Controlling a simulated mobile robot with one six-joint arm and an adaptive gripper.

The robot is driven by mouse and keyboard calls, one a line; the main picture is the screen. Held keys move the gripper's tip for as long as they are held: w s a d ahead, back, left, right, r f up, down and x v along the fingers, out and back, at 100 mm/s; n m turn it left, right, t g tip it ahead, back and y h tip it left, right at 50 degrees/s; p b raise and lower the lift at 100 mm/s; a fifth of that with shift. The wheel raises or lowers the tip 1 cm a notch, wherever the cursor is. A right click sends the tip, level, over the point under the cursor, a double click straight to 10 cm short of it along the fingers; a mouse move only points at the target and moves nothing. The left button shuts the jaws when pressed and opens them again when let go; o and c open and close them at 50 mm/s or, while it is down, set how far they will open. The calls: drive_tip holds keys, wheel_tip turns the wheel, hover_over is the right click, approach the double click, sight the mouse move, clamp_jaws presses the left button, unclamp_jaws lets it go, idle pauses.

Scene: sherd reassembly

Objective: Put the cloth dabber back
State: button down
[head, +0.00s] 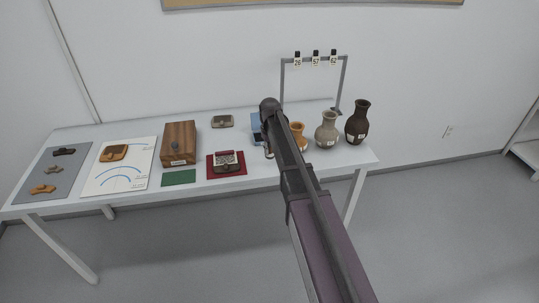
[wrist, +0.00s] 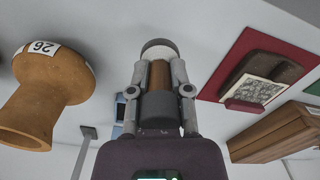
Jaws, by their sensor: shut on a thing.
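My gripper (wrist: 160,88) is shut on the cloth dabber (wrist: 159,76), seen in the wrist view as a brown handle with a pale and dark rounded end between the two grey fingers. In the head view my arm covers most of the gripper and the dabber. They are above the table (head: 135,130), around the blue item (head: 256,122), which my arm partly hides. A small blue part (wrist: 117,112) also shows behind the fingers in the wrist view. I cannot tell whether the dabber touches anything beneath it.
An orange vase (head: 298,130), a grey-brown vase (head: 327,130) and a dark vase (head: 357,122) stand close at the right. A tag rack (head: 282,85) stands behind. A red mat (head: 241,157) with a sherd piece, a wooden box (head: 178,140) and a green mat (head: 179,178) lie left.

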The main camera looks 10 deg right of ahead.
sight(270, 154)
drive_tip(key=shift+w+d+f, duration=0.1)
drive_tip(key=shift+w, duration=0.5)
drive_tip(key=shift+w+f+b, duration=0.1)
drive_tip(key=shift+f+b, duration=0.2)
drive_tip(key=shift+b, duration=0.1)
drive_tip(key=shift+f+b, duration=1.45)
drive_tip(key=shift+f, duration=0.15)
drive_tip(key=c, duration=0.6)
unclamp_jaws()
drive_tip(key=shift+o, duration=0.2)
